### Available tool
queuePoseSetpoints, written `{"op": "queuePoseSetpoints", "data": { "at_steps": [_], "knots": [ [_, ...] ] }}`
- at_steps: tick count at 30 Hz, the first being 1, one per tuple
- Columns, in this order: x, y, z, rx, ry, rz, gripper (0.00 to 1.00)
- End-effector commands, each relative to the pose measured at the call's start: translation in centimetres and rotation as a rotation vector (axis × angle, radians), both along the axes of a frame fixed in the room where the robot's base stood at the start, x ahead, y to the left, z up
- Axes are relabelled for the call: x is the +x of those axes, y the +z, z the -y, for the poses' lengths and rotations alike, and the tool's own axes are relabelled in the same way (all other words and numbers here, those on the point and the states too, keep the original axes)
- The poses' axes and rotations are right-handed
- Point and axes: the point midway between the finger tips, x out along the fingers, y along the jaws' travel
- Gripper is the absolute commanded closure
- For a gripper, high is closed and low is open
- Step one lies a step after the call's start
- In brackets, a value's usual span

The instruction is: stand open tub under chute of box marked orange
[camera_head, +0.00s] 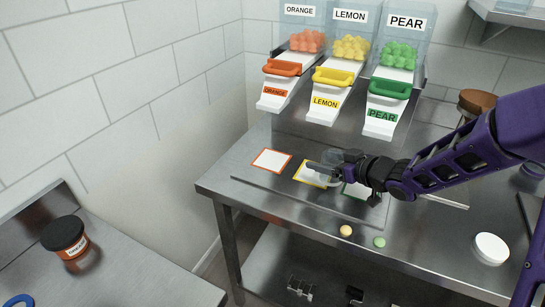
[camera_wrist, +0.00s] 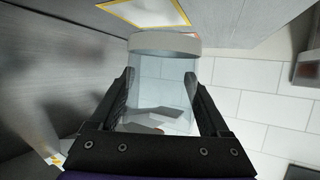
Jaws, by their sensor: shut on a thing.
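The clear tub (camera_wrist: 165,75) with a pale band at its far end is between my gripper's fingers (camera_wrist: 160,88) in the wrist view. My gripper (camera_head: 335,170) is shut on it. In the head view the tub is faint and partly hidden, by the yellow-bordered square (camera_head: 301,174); I cannot tell whether it touches the bench. The box marked ORANGE (camera_head: 299,22) is leftmost of three and holds orange gummies. Its white chute (camera_head: 271,104) with an orange handle (camera_head: 282,68) slopes down above the orange-bordered square (camera_head: 271,161), left of my gripper.
The lemon chute (camera_head: 322,116) and pear chute (camera_head: 380,128) stand to the right. A yellow gummy (camera_head: 346,231), a green gummy (camera_head: 379,242) and a white disc (camera_head: 490,246) lie on the steel bench (camera_head: 285,205). A dark-lidded jar (camera_head: 66,238) stands on the left counter.

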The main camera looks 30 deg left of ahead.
Motion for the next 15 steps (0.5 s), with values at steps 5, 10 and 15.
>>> {"op": "queuePoseSetpoints", "data": {
  "at_steps": [5,10,15],
  "knots": [
    [-1.2,-0.7,-3.2,0.002,0.074,0.0,0.76],
    [-0.5,-0.9,-6.1,0.003,0.09,0.003,0.76],
    [1.3,-0.9,-10.3,0.003,0.088,0.003,0.76]
  ]
}}
